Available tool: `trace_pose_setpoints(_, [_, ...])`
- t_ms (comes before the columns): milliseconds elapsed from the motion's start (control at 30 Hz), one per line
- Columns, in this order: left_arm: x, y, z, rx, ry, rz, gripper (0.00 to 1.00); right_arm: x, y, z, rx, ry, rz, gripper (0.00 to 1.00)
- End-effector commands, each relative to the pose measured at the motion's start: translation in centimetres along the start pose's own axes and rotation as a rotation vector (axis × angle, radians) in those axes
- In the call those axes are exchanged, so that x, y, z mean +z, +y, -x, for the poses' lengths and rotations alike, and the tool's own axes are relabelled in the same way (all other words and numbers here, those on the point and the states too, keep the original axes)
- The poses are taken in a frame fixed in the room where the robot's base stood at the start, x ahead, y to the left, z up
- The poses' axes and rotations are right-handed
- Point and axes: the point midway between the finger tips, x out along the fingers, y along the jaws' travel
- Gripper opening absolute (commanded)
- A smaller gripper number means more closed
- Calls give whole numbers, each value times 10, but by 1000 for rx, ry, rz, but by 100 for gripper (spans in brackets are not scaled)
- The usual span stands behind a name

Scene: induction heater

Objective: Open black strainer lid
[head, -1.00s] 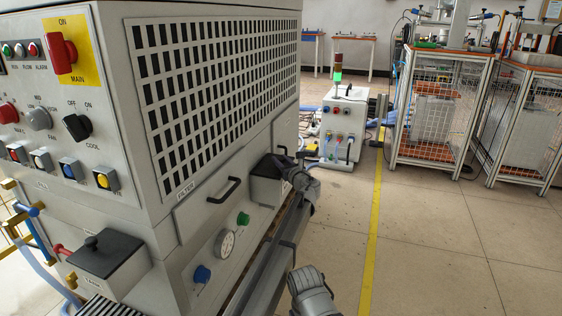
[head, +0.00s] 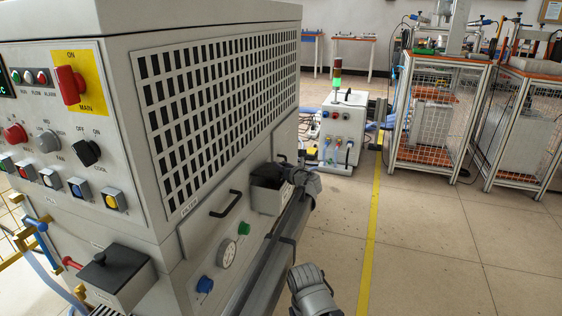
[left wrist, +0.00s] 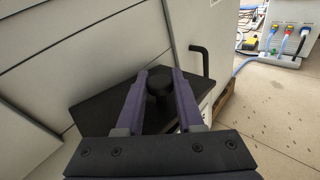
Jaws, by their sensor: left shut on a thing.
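The black strainer lid (head: 268,172) is at the top of a small light-grey box (head: 265,199) on the lower side of the large grey machine, near its far end. In the left wrist view the lid (left wrist: 103,100) is a flat dark plate with a round black knob (left wrist: 159,84). My left gripper (left wrist: 160,77) has its two purple fingers shut on this knob, one on each side. In the head view the left gripper (head: 284,170) is small and partly merges with the lid. I cannot tell whether the lid is raised from the box.
Another black-lidded box (head: 113,272) sits at the machine's near corner. A black door handle (head: 225,204), a gauge (head: 228,252) and blue and green knobs line the machine's side. A black bent handle (left wrist: 202,55) stands near the lid. The floor right of the machine is open.

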Motion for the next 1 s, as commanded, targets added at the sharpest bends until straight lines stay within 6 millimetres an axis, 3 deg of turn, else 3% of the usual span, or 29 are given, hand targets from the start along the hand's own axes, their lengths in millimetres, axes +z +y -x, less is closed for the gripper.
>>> trace_pose_setpoints(33, [14, -1, 0, 0, 26, -25, 0, 1, 2, 19, 0, -1, 0, 50])
trace_pose_setpoints(100, [18, -3, -2, -1, 63, -62, 0, 2, 3, 30, 0, -1, 1, 50])
trace_pose_setpoints(400, [30, -10, -9, -1, 192, -194, 0, 4, 6, 64, 0, -1, 12, 50])
trace_pose_setpoints(667, [33, -13, -12, -1, 250, -254, 0, 4, 8, 77, 0, -1, 15, 50])
trace_pose_setpoints(1000, [32, -14, -13, -2, 263, -268, 0, 4, 8, 78, 0, -1, 16, 50])
